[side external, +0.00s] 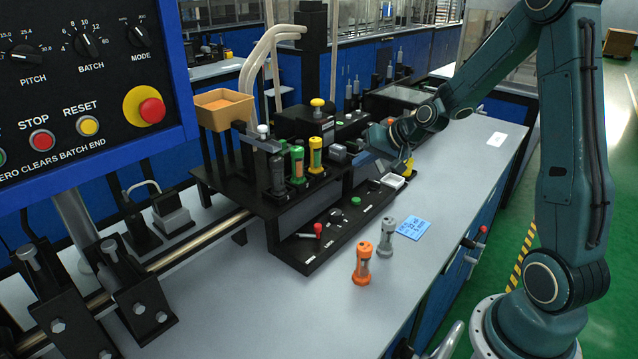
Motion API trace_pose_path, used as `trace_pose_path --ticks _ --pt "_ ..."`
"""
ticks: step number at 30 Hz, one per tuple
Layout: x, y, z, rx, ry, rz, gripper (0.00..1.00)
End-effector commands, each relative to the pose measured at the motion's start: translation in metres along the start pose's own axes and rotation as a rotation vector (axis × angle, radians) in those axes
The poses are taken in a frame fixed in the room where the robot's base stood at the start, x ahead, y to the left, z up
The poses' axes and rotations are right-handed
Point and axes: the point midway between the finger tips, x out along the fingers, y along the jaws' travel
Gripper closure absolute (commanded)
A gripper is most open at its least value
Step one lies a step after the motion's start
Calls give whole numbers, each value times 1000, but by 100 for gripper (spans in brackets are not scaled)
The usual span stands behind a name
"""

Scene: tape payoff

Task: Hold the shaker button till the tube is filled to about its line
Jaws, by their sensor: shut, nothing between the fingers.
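My gripper (359,156) is shut and empty, beside the right end of the black tube station, and its fingertips are small and partly hidden. I cannot tell whether it touches anything. Several tubes stand in the station: one with a green cap (297,164), one with an orange and yellow body (315,155) and a dark grey one (277,174). Their fill levels and lines are too small to read. A black control panel (312,262) in front has a green button (356,200), a black knob (336,215) and a red-tipped lever (318,230). Which one is the shaker button is not clear.
An orange tube (362,263) and a grey tube (386,237) stand on the bench beside a blue card (413,228). A white tray (393,181) lies near my gripper.

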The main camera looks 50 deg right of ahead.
Motion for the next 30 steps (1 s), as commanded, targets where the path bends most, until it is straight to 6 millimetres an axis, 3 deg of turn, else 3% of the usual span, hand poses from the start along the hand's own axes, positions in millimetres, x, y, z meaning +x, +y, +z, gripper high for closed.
trace_pose_path --ticks 19,30 --pt "43 32 32 2 -2 1 100" --pt "54 40 40 0 0 0 100"
